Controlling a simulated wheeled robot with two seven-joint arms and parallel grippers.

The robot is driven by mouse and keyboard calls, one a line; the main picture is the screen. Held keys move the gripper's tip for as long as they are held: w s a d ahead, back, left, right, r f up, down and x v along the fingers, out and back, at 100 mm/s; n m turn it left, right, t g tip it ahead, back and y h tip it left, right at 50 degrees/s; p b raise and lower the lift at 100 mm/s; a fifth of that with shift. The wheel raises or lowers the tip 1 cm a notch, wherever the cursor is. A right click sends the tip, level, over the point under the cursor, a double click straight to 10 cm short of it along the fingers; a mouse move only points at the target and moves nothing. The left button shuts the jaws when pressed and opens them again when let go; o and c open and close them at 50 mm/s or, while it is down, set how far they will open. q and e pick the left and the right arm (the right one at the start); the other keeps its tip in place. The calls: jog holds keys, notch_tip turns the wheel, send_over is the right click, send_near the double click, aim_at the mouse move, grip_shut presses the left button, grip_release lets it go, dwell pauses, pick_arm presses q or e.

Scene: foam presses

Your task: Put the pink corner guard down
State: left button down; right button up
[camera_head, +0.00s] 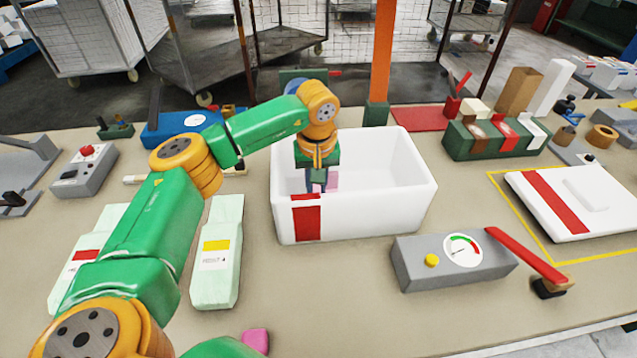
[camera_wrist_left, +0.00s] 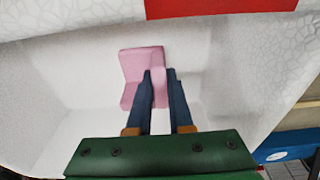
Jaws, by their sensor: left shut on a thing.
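The pink corner guard (camera_wrist_left: 142,64) is an L-shaped block at the fingertips of my left gripper (camera_wrist_left: 160,76), which is shut on it. In the head view a small part of the guard (camera_head: 332,179) shows beside my left gripper (camera_head: 318,184). Gripper and guard are inside the open white foam bin (camera_head: 402,205), pointing down from above. The wrist view shows white walls around the guard; I cannot tell whether it touches the bin floor. My right gripper is not in view.
A grey gauge box (camera_head: 452,262) with a red lever stands right of the bin's front. A pale green carton (camera_head: 217,265) lies to its left. Another pink piece (camera_head: 255,341) shows at the bottom edge. An orange post (camera_head: 381,55) rises behind the bin.

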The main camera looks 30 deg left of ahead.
pick_arm(q)
jog(key=shift+w+a+f, duration=0.15)
jog(key=shift+w+f, duration=0.1)
jog(key=shift+s+f, duration=0.1)
jog(key=shift+f, duration=0.05)
jog(key=c, duration=0.8)
grip_release()
jog(key=r, duration=0.8)
jog(key=s+d+r, duration=0.1)
jog(key=r, duration=0.3)
jog(key=shift+s+r+b, duration=0.1)
jog(key=shift+r+b, duration=0.15)
jog(key=shift+b, duration=0.1)
